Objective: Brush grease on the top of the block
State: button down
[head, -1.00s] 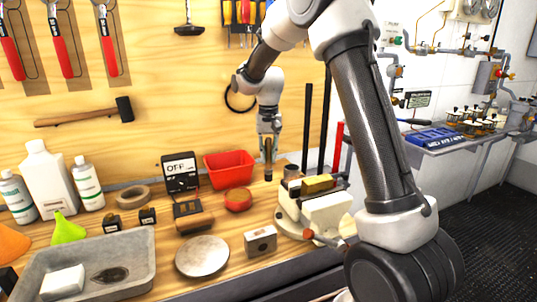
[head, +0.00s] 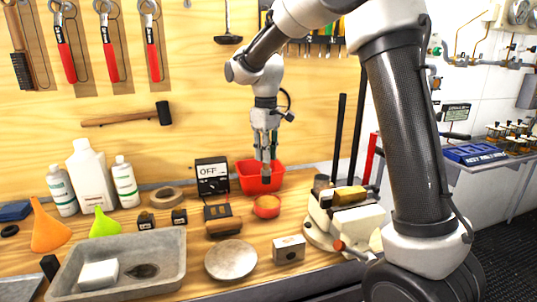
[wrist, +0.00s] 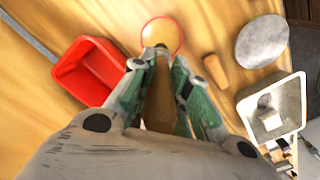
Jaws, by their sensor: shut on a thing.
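My gripper (head: 266,160) is shut on a brush (head: 266,179), which hangs bristles down. In the wrist view the brush's brown handle (wrist: 160,100) runs between the fingers, and its dark tip overlaps the near rim of a red tin of orange-yellow grease (wrist: 160,32). In the head view the brush tip is a little above the tin (head: 266,206), apart from it. A yellowish block (head: 349,195) sits in the pale vise (head: 345,222) to the right. A small grey metal block with a hole (head: 289,249) lies on the bench in front.
A red bin (head: 248,178) stands behind the tin. A meter (head: 212,176), a brown-orange device (head: 222,219) and a round grey plate (head: 230,260) lie left. A grey tray (head: 170,270) is at front left. Two upright dark bars (head: 338,137) stand behind the vise.

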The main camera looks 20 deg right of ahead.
aim_at(267, 169)
jog(key=n, duration=0.3)
jog(key=shift+s+d+f, duration=0.1)
jog(key=shift+s, duration=0.15)
jog(key=shift+f, duration=3)
jog(key=shift+f, duration=0.55)
jog(key=shift+r, duration=3.55)
jog(key=shift+s, duration=0.1)
